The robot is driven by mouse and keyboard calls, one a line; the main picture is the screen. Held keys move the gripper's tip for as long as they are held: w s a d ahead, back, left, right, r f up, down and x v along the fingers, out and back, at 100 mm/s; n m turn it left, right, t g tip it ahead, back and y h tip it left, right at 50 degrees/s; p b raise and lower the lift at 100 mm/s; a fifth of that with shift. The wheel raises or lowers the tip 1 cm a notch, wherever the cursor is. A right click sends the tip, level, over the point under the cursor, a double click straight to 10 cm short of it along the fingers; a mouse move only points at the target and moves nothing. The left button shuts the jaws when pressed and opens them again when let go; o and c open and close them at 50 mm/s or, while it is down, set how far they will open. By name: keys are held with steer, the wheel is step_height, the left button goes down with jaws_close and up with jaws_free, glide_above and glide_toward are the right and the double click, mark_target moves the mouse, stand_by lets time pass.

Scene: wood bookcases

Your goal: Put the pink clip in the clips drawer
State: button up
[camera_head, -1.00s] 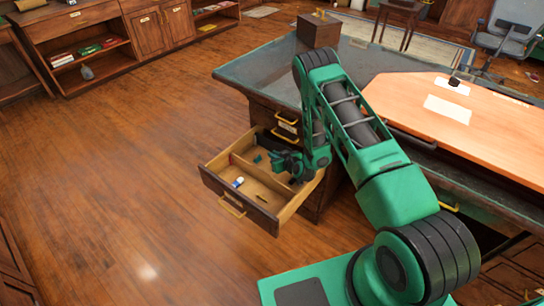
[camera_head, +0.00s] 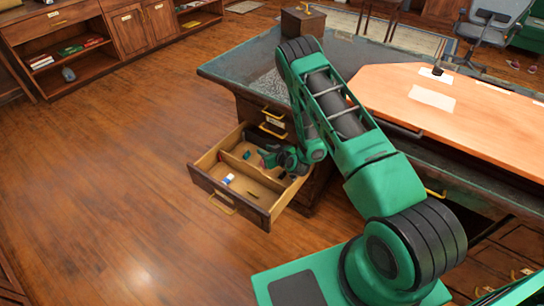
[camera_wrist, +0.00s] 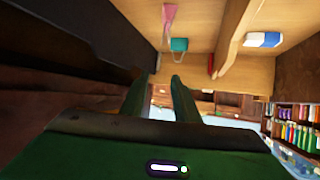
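The pulled-out clips drawer (camera_head: 222,188) hangs open at the desk's left side, with a divider between its compartments. My gripper (camera_head: 268,158) is low at the drawer's inner end. In the wrist view my gripper's two fingers (camera_wrist: 158,82) are apart with nothing seen between them. The pink clip (camera_wrist: 170,14) lies on the light wood beyond the fingertips. A teal clip (camera_wrist: 179,45) lies close to it, in the same compartment. Both are clear of the fingers. The teal clip also shows small in the head view (camera_head: 247,155).
A blue and white eraser (camera_wrist: 263,40) lies across the divider (camera_wrist: 232,35); it also shows in the head view (camera_head: 229,178). A red item (camera_wrist: 211,64) sits by the divider. The desk top (camera_head: 440,95) is above right. Open floor (camera_head: 100,200) lies to the left.

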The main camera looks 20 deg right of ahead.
steer(key=v, duration=0.9)
stand_by(0.3)
steer(key=shift+r, duration=0.15)
